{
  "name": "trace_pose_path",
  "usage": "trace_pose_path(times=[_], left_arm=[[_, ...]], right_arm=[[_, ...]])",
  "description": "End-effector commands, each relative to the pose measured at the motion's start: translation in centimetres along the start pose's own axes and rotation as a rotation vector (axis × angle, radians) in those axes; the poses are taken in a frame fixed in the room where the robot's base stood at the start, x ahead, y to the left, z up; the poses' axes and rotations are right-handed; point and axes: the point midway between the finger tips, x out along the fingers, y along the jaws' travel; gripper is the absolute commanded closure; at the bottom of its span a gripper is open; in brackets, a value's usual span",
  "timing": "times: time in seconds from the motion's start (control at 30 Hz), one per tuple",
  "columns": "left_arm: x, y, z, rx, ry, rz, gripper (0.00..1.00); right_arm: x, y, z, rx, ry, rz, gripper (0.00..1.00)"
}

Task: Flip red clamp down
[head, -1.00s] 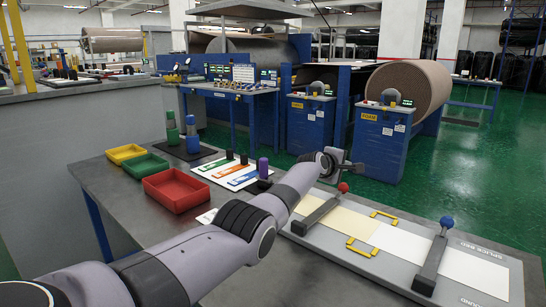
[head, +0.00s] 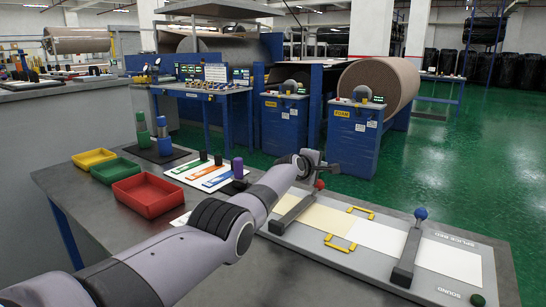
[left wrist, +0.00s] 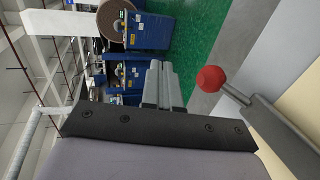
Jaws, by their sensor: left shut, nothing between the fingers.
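The red clamp is a dark grey bar (head: 292,212) lying across the left part of the splice board (head: 350,262), with a red ball knob (head: 319,184) at its far end. In the left wrist view the red knob (left wrist: 211,80) sits right of the fingers on a grey lever. I cannot tell how far the bar is raised. My left gripper (head: 338,168) is shut and empty, just beyond and above the red knob in the head view. In the wrist view its fingertips (left wrist: 160,65) are apart from the knob. My right gripper is not in view.
A similar clamp with a blue knob (head: 421,213) lies across the board's right part. Yellow handles (head: 341,243) sit between them. Red (head: 148,194), green (head: 115,166) and yellow trays (head: 94,157) stand at the table's left. Blue machines (head: 355,137) stand beyond the table.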

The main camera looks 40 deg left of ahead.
Motion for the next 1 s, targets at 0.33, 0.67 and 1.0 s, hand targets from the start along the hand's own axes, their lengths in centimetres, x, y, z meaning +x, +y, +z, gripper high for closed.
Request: trace_pose_path(times=[0.33,0.67,1.0], left_arm=[[-1.3,3.7,-0.3,-0.001,0.000,0.001,1.00],[-3.3,9.8,-0.4,0.001,-0.001,0.005,1.00],[-4.4,13.1,-0.4,0.000,0.000,0.002,1.00]], right_arm=[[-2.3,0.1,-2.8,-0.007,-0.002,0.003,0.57],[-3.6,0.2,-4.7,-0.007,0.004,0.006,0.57],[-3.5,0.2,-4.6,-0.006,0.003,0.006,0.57]])
